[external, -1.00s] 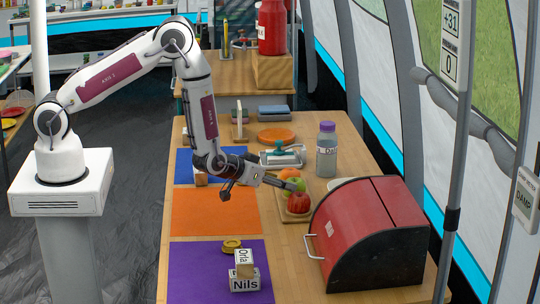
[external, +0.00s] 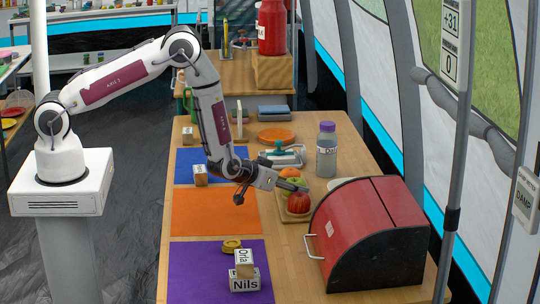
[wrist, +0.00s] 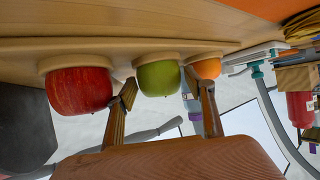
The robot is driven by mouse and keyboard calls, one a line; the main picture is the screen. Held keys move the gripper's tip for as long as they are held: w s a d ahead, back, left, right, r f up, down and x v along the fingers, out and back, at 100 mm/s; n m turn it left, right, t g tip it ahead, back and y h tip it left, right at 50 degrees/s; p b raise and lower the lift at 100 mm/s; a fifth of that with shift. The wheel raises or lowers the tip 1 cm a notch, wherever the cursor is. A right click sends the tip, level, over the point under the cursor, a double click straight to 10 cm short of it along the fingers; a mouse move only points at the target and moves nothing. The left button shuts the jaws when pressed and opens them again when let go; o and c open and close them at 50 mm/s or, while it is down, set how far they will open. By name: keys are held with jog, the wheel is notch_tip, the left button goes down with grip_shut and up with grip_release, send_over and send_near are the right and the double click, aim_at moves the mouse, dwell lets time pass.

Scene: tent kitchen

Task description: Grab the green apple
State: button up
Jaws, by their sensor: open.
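The green apple (wrist: 158,77) sits in the wrist view between a red apple (wrist: 79,90) and an orange (wrist: 207,69). In the external view the green apple (external: 298,182) is partly hidden by my gripper (external: 294,187). My gripper is open and empty, and it also shows in the wrist view (wrist: 168,88). Its two fingers lie on either side of the green apple in the picture, one near the red apple and one in front of the orange. I cannot tell whether the fingers touch any fruit.
The fruit rests on a wooden board (external: 284,214). A red bread bin (external: 350,225) stands at the right front, and a bottle (external: 326,158) stands behind the board. Blocks (external: 244,278) stand on the purple mat. The orange mat (external: 205,215) is clear.

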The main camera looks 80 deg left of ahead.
aim_at(291, 181)
jog(key=c, duration=0.9)
jog(key=shift+r, duration=0.1)
jog(key=shift+r, duration=4.95)
